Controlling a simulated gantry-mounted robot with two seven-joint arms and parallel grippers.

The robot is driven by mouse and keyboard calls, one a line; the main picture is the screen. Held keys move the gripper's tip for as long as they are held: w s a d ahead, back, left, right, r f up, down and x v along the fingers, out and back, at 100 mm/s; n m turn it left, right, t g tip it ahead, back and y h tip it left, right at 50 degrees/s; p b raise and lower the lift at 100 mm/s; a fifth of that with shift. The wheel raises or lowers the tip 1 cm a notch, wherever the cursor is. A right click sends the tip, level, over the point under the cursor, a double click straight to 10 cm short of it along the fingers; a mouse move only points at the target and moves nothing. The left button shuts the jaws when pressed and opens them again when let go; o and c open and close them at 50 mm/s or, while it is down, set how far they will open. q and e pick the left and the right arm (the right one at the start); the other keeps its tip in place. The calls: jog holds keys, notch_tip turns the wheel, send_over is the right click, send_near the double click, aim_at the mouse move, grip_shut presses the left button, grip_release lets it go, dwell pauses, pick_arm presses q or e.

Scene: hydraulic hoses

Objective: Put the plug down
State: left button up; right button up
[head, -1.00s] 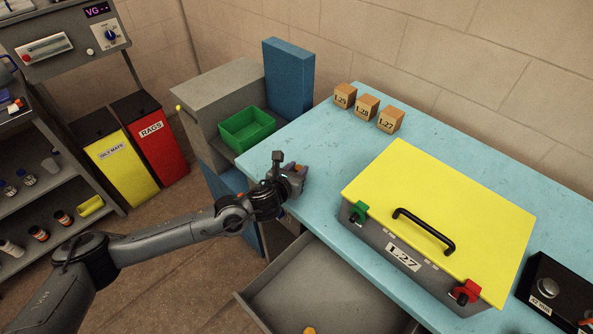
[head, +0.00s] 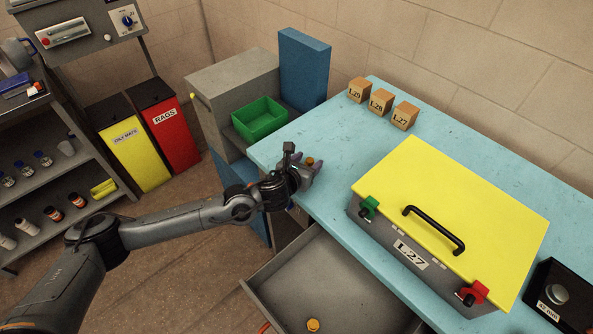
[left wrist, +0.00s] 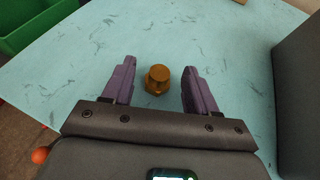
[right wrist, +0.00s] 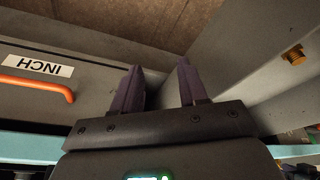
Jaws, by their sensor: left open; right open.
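A small brass-coloured plug (head: 309,161) stands on the blue bench top near its left end. In the left wrist view the plug (left wrist: 158,80) sits between the tips of my left gripper (left wrist: 158,68), with a gap to each finger. My left gripper (head: 311,170) is open around it in the head view. My right gripper (right wrist: 161,64) is open and empty in the right wrist view, by the grey drawer; it is not seen in the head view.
A similar brass piece (head: 313,325) lies in the open drawer (head: 340,285). A yellow-lidded grey case (head: 450,210) marked L27 fills the bench's middle. Labelled blocks (head: 380,101) stand at the back. A green bin (head: 259,119) is beyond the bench's left end.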

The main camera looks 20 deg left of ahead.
pick_arm(q)
jog(key=v, duration=1.1)
jog(key=shift+s, duration=0.25)
jog(key=shift+r, duration=0.2)
